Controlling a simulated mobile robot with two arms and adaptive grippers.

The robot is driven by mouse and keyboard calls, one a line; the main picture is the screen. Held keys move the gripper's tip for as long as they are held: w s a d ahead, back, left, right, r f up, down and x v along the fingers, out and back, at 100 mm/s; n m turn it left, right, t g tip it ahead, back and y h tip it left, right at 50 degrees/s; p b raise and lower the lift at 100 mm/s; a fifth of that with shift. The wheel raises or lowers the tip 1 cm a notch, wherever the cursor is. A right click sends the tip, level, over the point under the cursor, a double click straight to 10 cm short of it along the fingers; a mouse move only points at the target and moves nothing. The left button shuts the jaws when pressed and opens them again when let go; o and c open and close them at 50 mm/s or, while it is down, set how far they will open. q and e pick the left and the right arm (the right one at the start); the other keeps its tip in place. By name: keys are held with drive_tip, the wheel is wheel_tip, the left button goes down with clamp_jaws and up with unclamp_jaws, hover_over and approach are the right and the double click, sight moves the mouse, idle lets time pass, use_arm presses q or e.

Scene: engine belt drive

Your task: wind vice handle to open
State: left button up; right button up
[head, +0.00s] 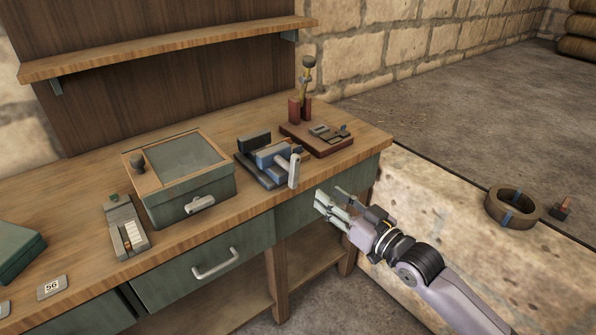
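The vice (267,157) is blue and dark grey and sits on the wooden workbench, near its front edge. Its handle (294,171) is a light grey bar at the front right, standing nearly upright. My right gripper (328,202) is in front of the bench, to the right of the handle and lower in the picture. It is apart from the handle, its fingers look spread, and nothing shows between them. My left gripper is not in the head view.
A green box with a wooden-framed lid (190,200) stands left of the vice. A red-brown board with a lever (318,142) stands behind it to the right. A drawer handle (217,264) juts from the bench front. A ring (512,208) lies far right.

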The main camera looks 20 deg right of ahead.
sight(297, 172)
drive_tip(key=x, duration=1.4)
drive_tip(key=shift+a, duration=0.1)
drive_tip(key=shift+c, duration=0.3)
clamp_jaws()
